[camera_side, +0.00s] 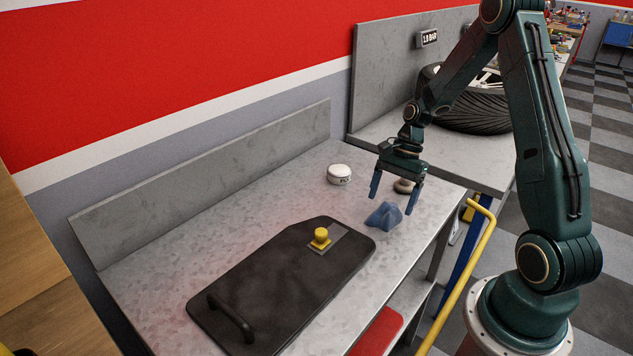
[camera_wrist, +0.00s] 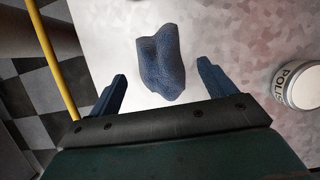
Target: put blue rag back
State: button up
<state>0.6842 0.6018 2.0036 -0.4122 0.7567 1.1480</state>
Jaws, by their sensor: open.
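A crumpled blue rag (camera_side: 384,215) lies on the grey metal bench top, just right of the black board. My gripper (camera_side: 394,198) is open and empty above the bench, close to the rag. In the wrist view the blue rag (camera_wrist: 161,62) lies between and beyond the two spread blue fingers of my gripper (camera_wrist: 161,85), apart from both.
A white polish tin (camera_side: 339,174) stands left of my gripper; it also shows in the wrist view (camera_wrist: 298,85). A black board (camera_side: 270,285) with a handle and a yellow knob (camera_side: 320,237) covers the front bench. A yellow rail (camera_side: 462,275) runs beside the bench.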

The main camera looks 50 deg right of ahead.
aim_at(396, 204)
jog(key=v, duration=0.9)
jog(key=shift+r, duration=0.25)
jog(key=s+a+r+n+t+h, duration=0.2)
jog(key=s+a+r+n+h, duration=0.15)
jog(key=a+r+n, duration=0.7)
jog(key=s+a+r+n+t+h, duration=0.1)
jog(key=s+a+r+n+t, duration=0.2)
jog(key=s+a+n, duration=0.4)
jog(key=s+a+r, duration=0.1)
jog(key=s+a, duration=0.1)
jog(key=s, duration=0.3)
jog(key=shift+a+n+t, duration=0.3)
jog(key=shift+n, duration=0.05)
